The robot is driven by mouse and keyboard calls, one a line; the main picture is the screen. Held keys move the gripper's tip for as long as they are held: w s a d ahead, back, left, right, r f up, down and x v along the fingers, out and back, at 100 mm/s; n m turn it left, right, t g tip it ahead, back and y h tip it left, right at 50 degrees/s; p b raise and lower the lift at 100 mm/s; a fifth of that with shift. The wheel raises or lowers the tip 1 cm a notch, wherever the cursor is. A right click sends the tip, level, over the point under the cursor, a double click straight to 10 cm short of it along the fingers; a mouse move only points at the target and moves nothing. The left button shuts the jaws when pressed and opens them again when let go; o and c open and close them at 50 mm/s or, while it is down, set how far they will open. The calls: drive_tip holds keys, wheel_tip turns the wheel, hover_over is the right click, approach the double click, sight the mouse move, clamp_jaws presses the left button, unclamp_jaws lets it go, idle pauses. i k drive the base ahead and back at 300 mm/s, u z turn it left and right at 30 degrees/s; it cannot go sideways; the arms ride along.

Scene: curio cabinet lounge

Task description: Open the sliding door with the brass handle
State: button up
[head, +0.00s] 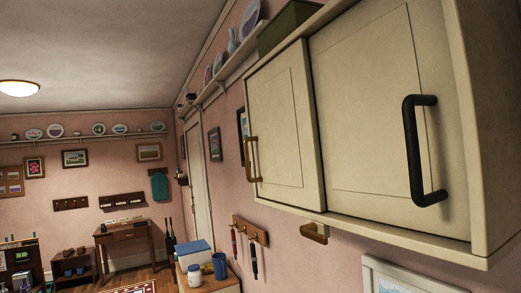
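A cream wall cabinet (480,130) fills the upper right of the head view, seen at a slant. It has two sliding doors side by side. The left, farther door (275,120) carries the brass handle (253,160), a slim upright bar near that door's left edge. The right, nearer door (365,110) carries a thick black handle (413,150) near its right edge. The doors together cover the cabinet front, with a dark line where they meet and no open compartment showing. My gripper is not in view, and nothing visible touches either handle.
A wooden rack (250,230) with hanging tools is on the wall beyond. Below left, a small cabinet (215,284) bears a blue box (195,256) and mugs. A plate shelf (225,70) runs along the wall. Open floor lies farther left.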

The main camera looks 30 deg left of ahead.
sight(285, 138)
drive_tip(key=k, duration=1.2)
drive_tip(key=u, duration=0.7)
drive_tip(key=i, duration=1.75)
drive_tip(key=z, duration=0.35)
